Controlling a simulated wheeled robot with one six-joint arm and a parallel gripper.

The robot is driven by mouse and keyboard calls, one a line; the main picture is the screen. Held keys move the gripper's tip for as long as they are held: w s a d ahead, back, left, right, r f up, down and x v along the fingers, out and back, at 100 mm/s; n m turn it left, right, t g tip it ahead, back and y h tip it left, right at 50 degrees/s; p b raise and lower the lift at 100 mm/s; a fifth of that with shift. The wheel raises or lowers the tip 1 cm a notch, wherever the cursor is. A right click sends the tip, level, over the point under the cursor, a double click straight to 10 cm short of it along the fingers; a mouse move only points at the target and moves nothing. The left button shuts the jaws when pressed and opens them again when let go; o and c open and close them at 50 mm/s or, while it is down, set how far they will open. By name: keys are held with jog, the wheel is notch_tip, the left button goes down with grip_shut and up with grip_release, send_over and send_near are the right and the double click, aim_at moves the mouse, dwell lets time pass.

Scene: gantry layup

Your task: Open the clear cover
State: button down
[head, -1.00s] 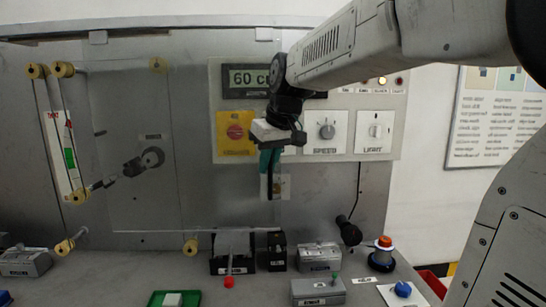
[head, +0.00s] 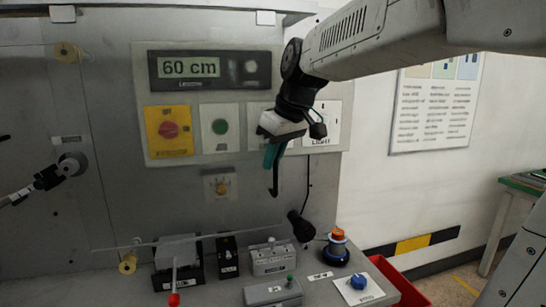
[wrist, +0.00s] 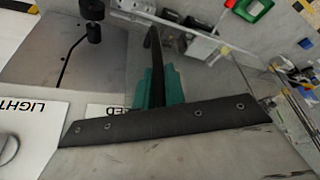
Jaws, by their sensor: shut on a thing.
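The clear cover (head: 215,235) is a thin see-through pane in front of the grey machine face. Its pale lower edge runs from the lower left almost to below my gripper, and the rest is hard to make out. My gripper (head: 272,158) has teal fingers shut on a dark upright handle (head: 274,186); its hooked lower end shows below them. In the wrist view the teal fingers (wrist: 155,88) close around the dark handle (wrist: 154,48), with the clear pane (wrist: 198,46) beside it. The finger contact is partly hidden.
A red bin (head: 398,275) stands at right.

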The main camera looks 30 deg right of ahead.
jog(key=shift+w+r, duration=0.1)
jog(key=shift+r, duration=0.05)
jog(key=c, duration=1.8)
grip_release()
jog(key=shift+o, duration=0.2)
jog(key=v, duration=0.7)
jog(key=shift+r, duration=0.35)
jog(key=shift+d, duration=0.15)
